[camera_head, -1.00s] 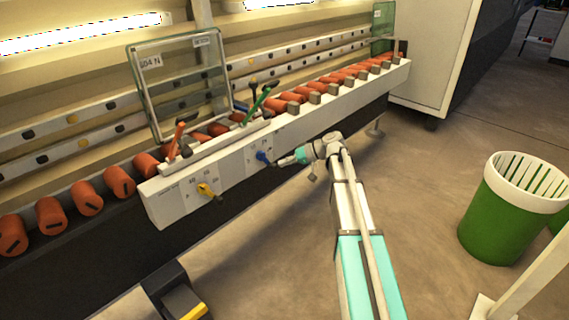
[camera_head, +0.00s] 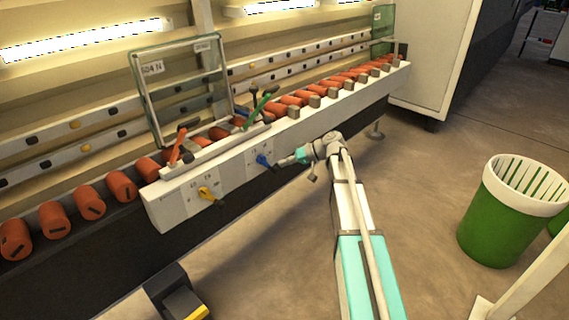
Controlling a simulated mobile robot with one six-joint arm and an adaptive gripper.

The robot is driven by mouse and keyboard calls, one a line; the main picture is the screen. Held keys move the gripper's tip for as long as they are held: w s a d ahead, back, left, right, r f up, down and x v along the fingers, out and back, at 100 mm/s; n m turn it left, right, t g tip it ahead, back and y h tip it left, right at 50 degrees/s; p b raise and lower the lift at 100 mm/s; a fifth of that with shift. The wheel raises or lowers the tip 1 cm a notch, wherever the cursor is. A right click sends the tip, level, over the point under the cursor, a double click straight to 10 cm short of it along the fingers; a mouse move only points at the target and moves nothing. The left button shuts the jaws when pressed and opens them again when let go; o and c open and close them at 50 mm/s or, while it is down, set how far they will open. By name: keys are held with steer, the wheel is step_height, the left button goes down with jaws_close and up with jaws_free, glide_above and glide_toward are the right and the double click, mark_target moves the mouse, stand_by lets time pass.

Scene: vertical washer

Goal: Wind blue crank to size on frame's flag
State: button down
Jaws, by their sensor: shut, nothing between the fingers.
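The blue crank (camera_head: 263,161) is on the front panel (camera_head: 232,176) of the washer's white rail, with small dial marks around it. My gripper (camera_head: 282,161) is just right of the crank, shut with nothing in it; I cannot tell whether it touches the crank. The glass frame (camera_head: 183,92) stands upright in the washer above the panel. Its flag (camera_head: 152,68) at the upper left carries dark print, too small to read surely. A second label (camera_head: 203,46) is at its upper right. A yellow crank (camera_head: 207,194) is on the panel, left of the blue one.
Red (camera_head: 179,146) and green (camera_head: 257,106) levers stand on the rail above the panel. Orange rollers (camera_head: 87,202) line the rail. A green bin (camera_head: 510,210) is at the right. A black and yellow pedal (camera_head: 176,294) lies on the floor.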

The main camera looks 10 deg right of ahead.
steer(key=d+r+p, duration=0.3)
steer(key=d, duration=0.9)
steer(key=shift+w+d, duration=0.25)
steer(key=shift+d, duration=0.1)
steer(key=shift+r, duration=0.1)
